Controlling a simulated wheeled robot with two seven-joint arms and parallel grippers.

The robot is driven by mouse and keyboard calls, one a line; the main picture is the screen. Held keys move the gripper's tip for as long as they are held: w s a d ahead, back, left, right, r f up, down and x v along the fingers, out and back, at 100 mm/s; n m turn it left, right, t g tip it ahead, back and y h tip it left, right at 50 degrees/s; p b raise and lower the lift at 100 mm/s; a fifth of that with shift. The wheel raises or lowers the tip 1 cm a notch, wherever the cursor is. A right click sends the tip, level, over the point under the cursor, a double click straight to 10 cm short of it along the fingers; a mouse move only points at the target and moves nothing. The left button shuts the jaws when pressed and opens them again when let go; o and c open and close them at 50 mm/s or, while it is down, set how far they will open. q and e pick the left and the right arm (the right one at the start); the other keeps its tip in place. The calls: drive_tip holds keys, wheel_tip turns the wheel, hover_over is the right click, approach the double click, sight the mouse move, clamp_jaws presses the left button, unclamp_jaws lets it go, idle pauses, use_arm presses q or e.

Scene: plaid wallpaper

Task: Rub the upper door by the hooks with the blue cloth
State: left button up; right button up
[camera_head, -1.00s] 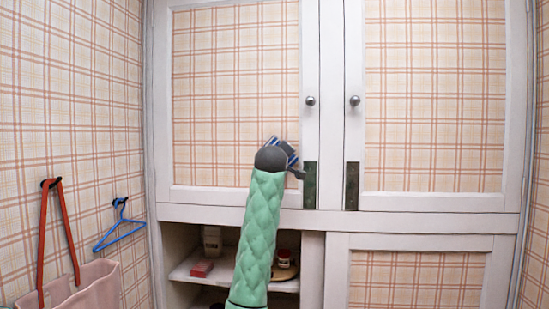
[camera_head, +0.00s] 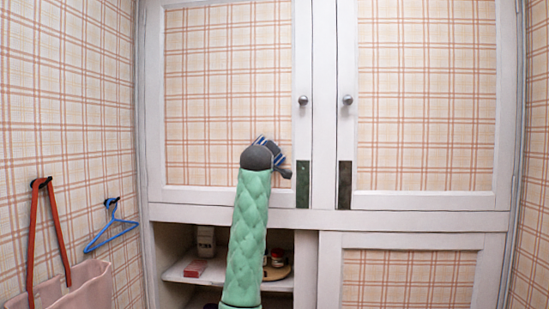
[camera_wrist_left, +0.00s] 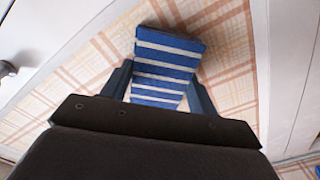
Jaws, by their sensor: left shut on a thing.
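The blue cloth (camera_wrist_left: 165,68), with white stripes, is between the fingers of my left gripper (camera_wrist_left: 158,88) in the left wrist view, and the gripper is shut on it. In the head view, the left gripper (camera_head: 272,158) is mostly hidden behind its own wrist; a little of the cloth (camera_head: 275,143) shows. Both are in front of the lower right part of the upper left door (camera_head: 225,90), which has a plaid panel and white frame. I cannot tell whether the cloth touches the panel. The hooks (camera_head: 40,183) are on the left wall. My right gripper is not in view.
A pink bag (camera_head: 75,288) and a blue hanger (camera_head: 110,232) hang on the left wall. The upper right door (camera_head: 425,95) is shut. Round knobs (camera_head: 303,100) stick out near the middle. An open shelf (camera_head: 185,272) below holds small items.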

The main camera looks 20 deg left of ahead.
use_arm(q)
drive_tip(key=shift+s+a, duration=0.2)
drive_tip(key=shift+a, duration=0.55)
drive_tip(key=shift+s+a, duration=0.15)
drive_tip(key=shift+a, duration=0.65)
drive_tip(key=shift+s+a, duration=0.2)
drive_tip(key=shift+a, duration=0.55)
drive_tip(key=shift+s+f, duration=0.1)
drive_tip(key=shift+b+v, duration=0.5)
drive_tip(key=shift+v, duration=2.45)
drive_tip(key=shift+v, duration=1.5)
